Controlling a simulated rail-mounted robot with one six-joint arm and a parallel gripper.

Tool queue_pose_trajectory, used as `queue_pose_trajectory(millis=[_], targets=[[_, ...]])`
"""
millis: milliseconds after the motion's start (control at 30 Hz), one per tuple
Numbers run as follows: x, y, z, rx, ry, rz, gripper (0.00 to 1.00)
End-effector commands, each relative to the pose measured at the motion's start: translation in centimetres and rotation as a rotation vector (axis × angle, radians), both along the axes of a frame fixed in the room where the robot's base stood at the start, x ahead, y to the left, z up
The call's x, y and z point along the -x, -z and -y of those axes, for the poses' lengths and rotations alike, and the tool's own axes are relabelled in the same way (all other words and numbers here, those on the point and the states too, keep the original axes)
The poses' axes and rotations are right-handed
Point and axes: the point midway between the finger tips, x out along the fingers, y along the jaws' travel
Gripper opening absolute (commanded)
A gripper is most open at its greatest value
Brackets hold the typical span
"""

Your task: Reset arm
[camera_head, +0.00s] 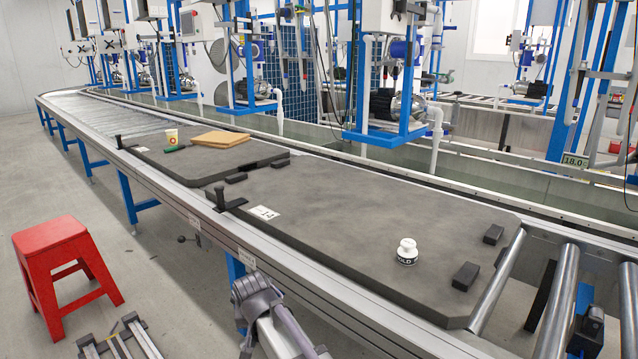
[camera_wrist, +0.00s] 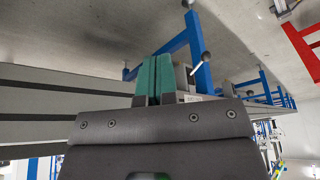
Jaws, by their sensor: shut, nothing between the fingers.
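My gripper (camera_wrist: 154,78) shows in the wrist view, its two teal-tipped fingers close together, shut and empty. The picture there is turned over, with the floor at the top. The fingers point toward the floor and a blue conveyor leg (camera_wrist: 200,50), touching nothing that I can make out. In the head view, part of my grey arm shows at the bottom, beside the near side of the conveyor. My gripper's fingers cannot be made out in that view.
A dark pallet board (camera_head: 340,215) on the roller conveyor carries a white fitting (camera_head: 406,251) and black blocks. A second board (camera_head: 160,160) behind it holds a cup (camera_head: 172,136) and a brown folder (camera_head: 220,139). A red stool (camera_head: 62,250) stands on the floor at left; pump stations line the far side.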

Motion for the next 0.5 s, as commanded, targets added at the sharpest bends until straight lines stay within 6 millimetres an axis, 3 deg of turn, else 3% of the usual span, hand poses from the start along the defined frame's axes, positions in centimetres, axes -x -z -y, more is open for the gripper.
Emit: queue_pose_trajectory(millis=[33, 200, 400, 500], targets=[[2.2, -6.6, 4.7, 0.040, -0.026, -0.054, 0.00], [7.5, -16.7, 16.6, 0.108, -0.096, -0.235, 0.00], [13.2, -28.7, 26.9, 0.079, -0.026, -0.358, 0.00], [14.6, -33.3, 30.5, 0.055, 0.058, -0.367, 0.00]])
